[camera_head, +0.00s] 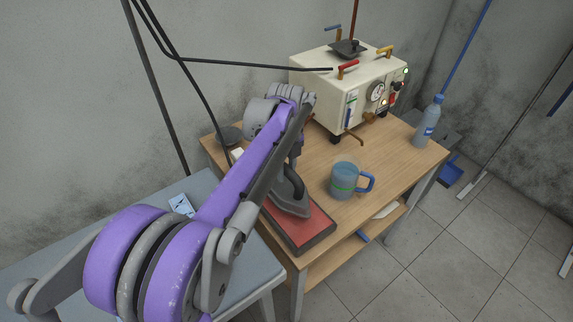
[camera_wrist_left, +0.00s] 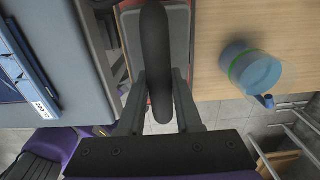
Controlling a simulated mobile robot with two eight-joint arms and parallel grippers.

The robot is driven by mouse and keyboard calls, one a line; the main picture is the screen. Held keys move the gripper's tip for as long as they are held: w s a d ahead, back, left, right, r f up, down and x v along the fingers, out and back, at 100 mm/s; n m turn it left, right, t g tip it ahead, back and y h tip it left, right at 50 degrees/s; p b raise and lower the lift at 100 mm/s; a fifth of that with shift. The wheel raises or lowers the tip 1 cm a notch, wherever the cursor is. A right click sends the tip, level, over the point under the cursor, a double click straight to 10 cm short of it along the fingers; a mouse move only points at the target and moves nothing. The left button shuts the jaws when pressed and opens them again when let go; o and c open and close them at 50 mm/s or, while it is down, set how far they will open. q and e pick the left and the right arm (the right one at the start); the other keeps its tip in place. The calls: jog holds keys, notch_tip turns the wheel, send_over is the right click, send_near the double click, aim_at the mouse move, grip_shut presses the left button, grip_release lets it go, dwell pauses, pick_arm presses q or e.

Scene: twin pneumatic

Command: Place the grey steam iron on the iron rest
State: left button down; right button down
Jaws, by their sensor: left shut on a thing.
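The grey steam iron (camera_head: 289,205) with its black handle is over the red pad of the iron rest (camera_head: 312,230), at the front left of the wooden table. I cannot tell whether its sole touches the pad. My left gripper (camera_head: 294,160) is shut on the iron's handle from above, and my arm hides part of the iron and rest. In the left wrist view, the black handle (camera_wrist_left: 155,50) runs between the fingers of my left gripper (camera_wrist_left: 160,105). The grey iron body (camera_wrist_left: 179,35) shows below it. My right gripper is not in view.
A blue-green mug (camera_head: 344,180) stands just right of the rest. A cream steam generator (camera_head: 330,86) stands at the back of the table (camera_head: 395,165), with a water bottle (camera_head: 428,122) to its right. A grey-blue board (camera_head: 262,262) lies to the left.

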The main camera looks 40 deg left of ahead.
aim_at(286, 184)
pick_arm(q)
jog(key=shift+f, duration=1.85)
jog(key=c, duration=0.6)
grip_release()
jog(key=shift+f, duration=0.15)
notch_tip(286, 184, up, 12)
jog(key=shift+r+p, duration=0.15)
jog(key=shift+p, duration=0.25)
jog(key=s+d+f+n+t, duration=0.5)
jog(key=s+d+f+n, duration=1)
jog(key=n, duration=0.6)
jog(key=shift+s+d, duration=0.75)
